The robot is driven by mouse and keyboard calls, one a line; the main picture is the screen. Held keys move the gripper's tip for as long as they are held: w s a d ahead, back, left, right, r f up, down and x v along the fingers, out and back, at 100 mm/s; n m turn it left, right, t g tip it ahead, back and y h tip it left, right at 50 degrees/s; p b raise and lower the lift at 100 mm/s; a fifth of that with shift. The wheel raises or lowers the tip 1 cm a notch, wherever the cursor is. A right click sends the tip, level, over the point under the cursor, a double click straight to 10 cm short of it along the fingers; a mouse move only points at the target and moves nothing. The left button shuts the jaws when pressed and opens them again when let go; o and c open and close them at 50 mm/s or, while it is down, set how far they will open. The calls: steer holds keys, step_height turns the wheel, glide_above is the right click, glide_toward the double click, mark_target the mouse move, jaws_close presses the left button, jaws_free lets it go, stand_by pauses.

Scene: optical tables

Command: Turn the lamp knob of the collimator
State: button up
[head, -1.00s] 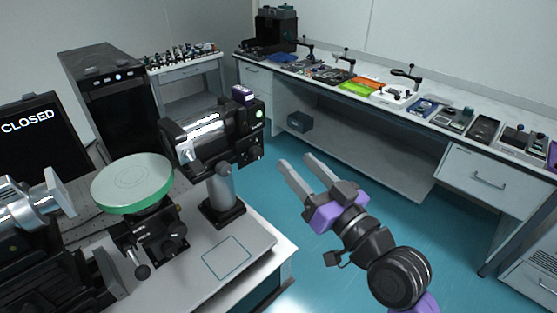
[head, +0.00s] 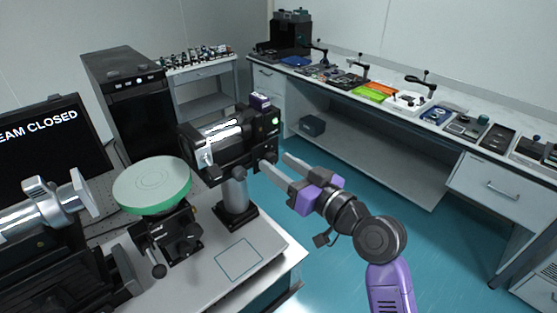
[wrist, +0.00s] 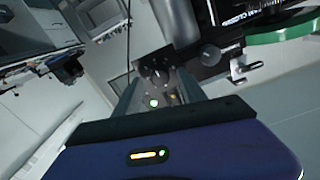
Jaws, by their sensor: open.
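The collimator (head: 222,146), a silver tube in a black housing with a green light on its end, stands on a post on the near table in the head view. My gripper (head: 276,161) is open and empty, its fingertips close to the housing's right end. In the wrist view a dark end block (wrist: 155,72) shows between and beyond the open fingers of my gripper (wrist: 158,88), with a green light beside it. The lamp knob is not clear in the head view, where a finger covers the housing's lower right; contact cannot be told.
A green round stage (head: 152,184) stands left of the collimator. A monitor (head: 45,142) and a black cabinet (head: 128,98) are behind at left. A long bench (head: 400,108) with several devices runs along the right wall. Blue floor (head: 330,260) is clear beside the near table.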

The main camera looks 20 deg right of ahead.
steer(key=shift+w+a, duration=0.15)
steer(key=shift+w, duration=0.3)
steer(key=shift+c, duration=0.4)
jaws_close()
steer(key=shift+m, duration=0.4)
steer(key=m+p, duration=0.1)
steer(key=m, duration=0.2)
steer(key=shift+m+p, duration=0.35)
steer(key=shift+m, duration=0.05)
steer(key=shift+m+p, duration=0.9)
steer(key=shift+m, duration=1.2)
